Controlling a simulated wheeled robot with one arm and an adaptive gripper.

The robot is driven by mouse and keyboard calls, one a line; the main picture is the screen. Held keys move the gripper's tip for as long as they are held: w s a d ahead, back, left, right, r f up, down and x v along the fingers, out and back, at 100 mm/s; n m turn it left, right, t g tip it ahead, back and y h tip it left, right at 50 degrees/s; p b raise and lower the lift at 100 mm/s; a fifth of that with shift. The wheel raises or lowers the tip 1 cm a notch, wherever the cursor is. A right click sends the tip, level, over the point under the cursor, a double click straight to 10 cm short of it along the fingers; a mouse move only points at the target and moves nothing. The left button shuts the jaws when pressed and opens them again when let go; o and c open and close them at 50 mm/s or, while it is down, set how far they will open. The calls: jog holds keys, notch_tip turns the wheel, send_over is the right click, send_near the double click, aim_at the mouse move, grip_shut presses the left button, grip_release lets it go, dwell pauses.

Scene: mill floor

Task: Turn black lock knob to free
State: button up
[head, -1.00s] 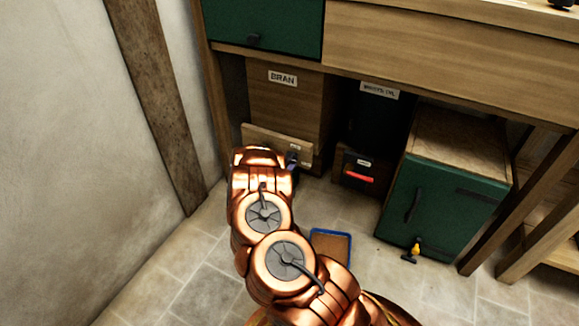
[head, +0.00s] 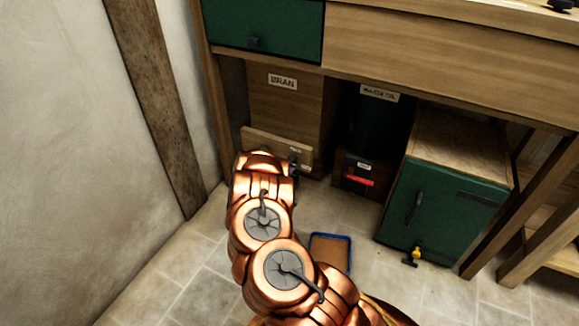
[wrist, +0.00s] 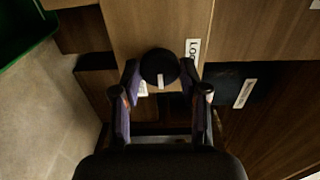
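The black round lock knob (wrist: 158,68) shows in the wrist view, with a white pointer mark on its face pointing toward the bottom of the picture. It sits on a wooden front beside a white label (wrist: 193,50) that reads "LO…", the rest cut off. My gripper (wrist: 160,75) is open, with one finger on each side of the knob. A narrow gap seems to show at the fingertips; contact is not clear. In the head view the knob is hidden behind my copper arm, which reaches to the low front of the bran bin (head: 310,110).
A dark bin (head: 378,125) with a red-handled drawer (head: 358,181) stands right of the bran bin. A blue-rimmed tray (head: 330,236) lies on the floor. The wall is close on the left.

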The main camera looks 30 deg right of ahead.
jog(key=o, duration=0.4)
jog(key=v, duration=1.2)
dwell(0.4)
